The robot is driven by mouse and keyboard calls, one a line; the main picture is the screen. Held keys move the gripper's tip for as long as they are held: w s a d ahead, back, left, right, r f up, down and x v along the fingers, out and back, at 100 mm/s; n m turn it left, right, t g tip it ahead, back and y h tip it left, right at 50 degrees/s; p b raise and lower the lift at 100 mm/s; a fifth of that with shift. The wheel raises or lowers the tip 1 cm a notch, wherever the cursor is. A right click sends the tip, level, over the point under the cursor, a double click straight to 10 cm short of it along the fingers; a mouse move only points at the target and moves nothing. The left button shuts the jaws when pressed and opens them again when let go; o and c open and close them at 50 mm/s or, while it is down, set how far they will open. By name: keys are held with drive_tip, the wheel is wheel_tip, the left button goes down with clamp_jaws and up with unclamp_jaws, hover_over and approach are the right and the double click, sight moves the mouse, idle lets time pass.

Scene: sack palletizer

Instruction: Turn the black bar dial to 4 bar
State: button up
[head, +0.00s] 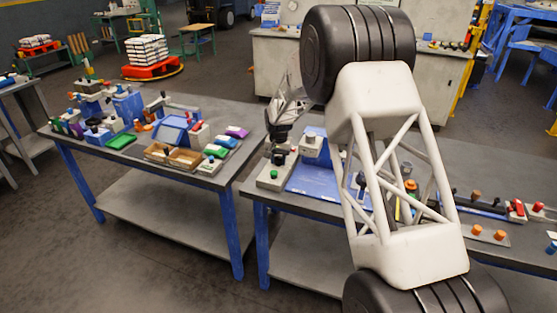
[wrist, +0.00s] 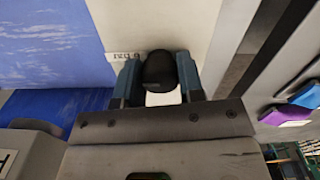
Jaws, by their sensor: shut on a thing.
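The black bar dial (wrist: 159,68) is a dark rounded knob on a pale panel (wrist: 150,22) in the wrist view. My gripper (wrist: 158,82) is shut on it, with one finger on each side. Small dark markings (wrist: 126,56) show on the panel beside the dial, too small to read. In the head view my gripper (head: 279,148) is at the left end of the right-hand table, over a pale control box (head: 270,178); the dial is hidden there. The dial's pointer and setting cannot be made out.
A green button (head: 274,174) sits on the pale box. A blue mat (head: 312,184) lies right of it, also seen in the wrist view (wrist: 50,45). A gap separates this table from the left table (head: 140,160), which holds many parts. My arm hides much of the right table.

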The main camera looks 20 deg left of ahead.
sight(278, 158)
drive_tip(key=n, duration=0.8)
idle(0.4)
drive_tip(key=o, duration=0.9)
drive_tip(key=shift+r, duration=3.9)
